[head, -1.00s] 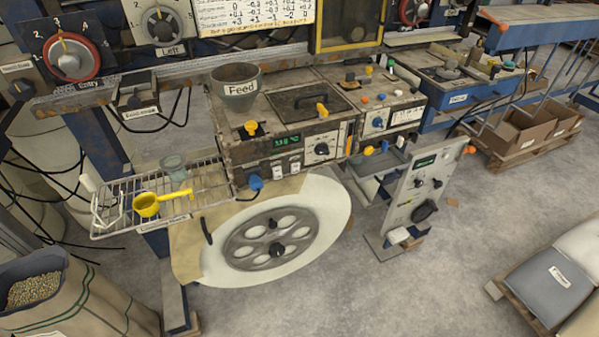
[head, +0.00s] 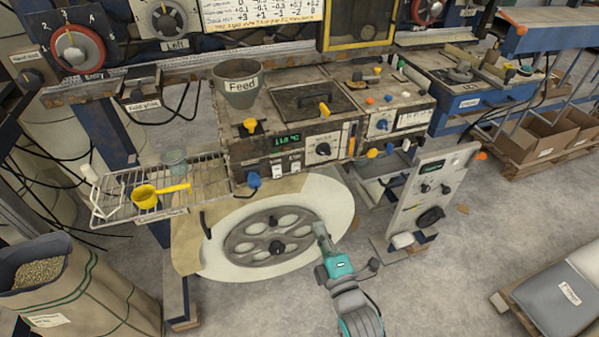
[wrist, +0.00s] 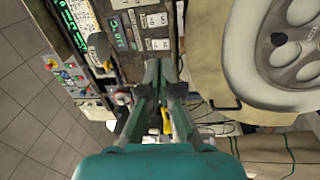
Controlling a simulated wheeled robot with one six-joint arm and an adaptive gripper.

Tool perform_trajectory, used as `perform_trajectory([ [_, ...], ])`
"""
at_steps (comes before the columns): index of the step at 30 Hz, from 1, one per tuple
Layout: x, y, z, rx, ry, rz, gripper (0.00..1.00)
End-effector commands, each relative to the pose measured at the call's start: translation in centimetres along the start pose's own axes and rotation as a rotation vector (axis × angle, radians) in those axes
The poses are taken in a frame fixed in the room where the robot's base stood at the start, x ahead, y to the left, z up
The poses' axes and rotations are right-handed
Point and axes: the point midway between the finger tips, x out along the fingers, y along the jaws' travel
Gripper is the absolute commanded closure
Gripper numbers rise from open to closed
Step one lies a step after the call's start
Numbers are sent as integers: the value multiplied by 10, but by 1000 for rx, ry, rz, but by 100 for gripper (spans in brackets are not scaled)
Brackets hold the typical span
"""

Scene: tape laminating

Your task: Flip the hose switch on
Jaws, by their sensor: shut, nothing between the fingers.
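No switch has a label I can read as hose. The grimy machine (head: 300,115) has small white rocker switches (head: 265,168) low on its front panel, below a green display. White switch plates (wrist: 156,20) also show at the top of the wrist view. My gripper (head: 320,228) is in front of the machine, over the right part of the big pale wheel disc (head: 333,197). In the wrist view my gripper (wrist: 162,65) has its fingers reaching up toward the machine's front. It is shut and holds nothing. Contact with the panel cannot be made out.
A wire rack (head: 115,190) with a yellow scoop (head: 146,197) stands left of the disc. A grey control panel (head: 430,190) stands to the right. A grain sack (head: 75,290) is at front left, and bags (head: 560,290) at front right.

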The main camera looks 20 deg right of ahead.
Motion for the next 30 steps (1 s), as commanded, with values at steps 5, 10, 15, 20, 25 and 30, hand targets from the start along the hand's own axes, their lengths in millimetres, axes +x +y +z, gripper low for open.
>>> perform_trajectory([
  [5,25,10,-1,-82,1,22,100],
  [10,31,13,-2,-109,1,27,100],
  [15,31,13,-2,-109,1,27,100],
  [20,32,13,-1,-108,1,27,100],
  [25,44,14,-2,-108,1,29,100],
  [30,69,15,-2,-108,1,29,100],
])
